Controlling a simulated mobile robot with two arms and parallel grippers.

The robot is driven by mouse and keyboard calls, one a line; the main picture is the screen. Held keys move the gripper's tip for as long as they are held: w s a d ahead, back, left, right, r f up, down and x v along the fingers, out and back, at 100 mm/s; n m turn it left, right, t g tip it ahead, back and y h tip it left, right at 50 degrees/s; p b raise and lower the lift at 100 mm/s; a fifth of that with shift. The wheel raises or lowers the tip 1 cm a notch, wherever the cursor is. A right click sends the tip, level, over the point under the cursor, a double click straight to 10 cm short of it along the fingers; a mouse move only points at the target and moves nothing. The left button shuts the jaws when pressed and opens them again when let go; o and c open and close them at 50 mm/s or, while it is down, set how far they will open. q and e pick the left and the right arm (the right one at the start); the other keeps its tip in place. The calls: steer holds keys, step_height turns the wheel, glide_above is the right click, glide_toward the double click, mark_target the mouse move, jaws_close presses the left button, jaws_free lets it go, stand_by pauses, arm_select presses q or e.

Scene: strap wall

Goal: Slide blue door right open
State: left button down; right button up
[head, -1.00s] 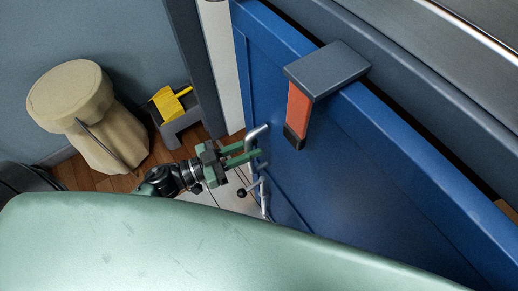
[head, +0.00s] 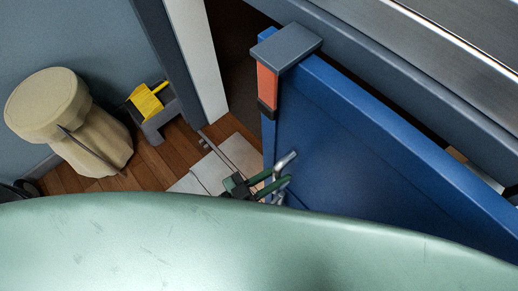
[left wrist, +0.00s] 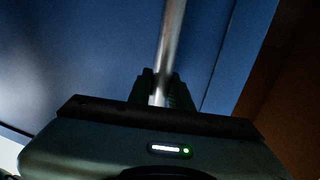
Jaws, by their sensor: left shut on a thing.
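The blue door (head: 370,150) stands slid partly to the right, with a dark opening (head: 238,60) between its left edge and the white post. Its silver bar handle (head: 286,160) is near the left edge. My left gripper (head: 280,183) is at the handle in the head view, partly hidden below by my green body. In the left wrist view, its dark fingers (left wrist: 160,88) are shut around the silver bar (left wrist: 171,35), with the blue door face (left wrist: 80,70) behind. My right gripper is not in view.
A grey bracket (head: 287,45) with an orange strap (head: 266,88) hangs over the door's top left. A white post (head: 198,60) stands left of the opening. A beige stool (head: 75,125) and a grey step with a yellow dustpan (head: 147,101) stand on the wooden floor at left.

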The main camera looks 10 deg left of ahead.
arm_select(q)
steer(key=s+d, duration=1)
steer(key=d, duration=0.2)
steer(key=shift+d+f+b, duration=0.2)
steer(key=shift+f+b, duration=0.1)
steer(key=shift+f, duration=0.05)
steer(key=c, duration=1.3)
jaws_free()
steer(key=shift+r, duration=0.15)
steer(key=b+v, duration=0.1)
steer(key=v, duration=0.6)
steer(key=shift+s+a+r, duration=0.15)
steer(key=shift+s+a, duration=0.1)
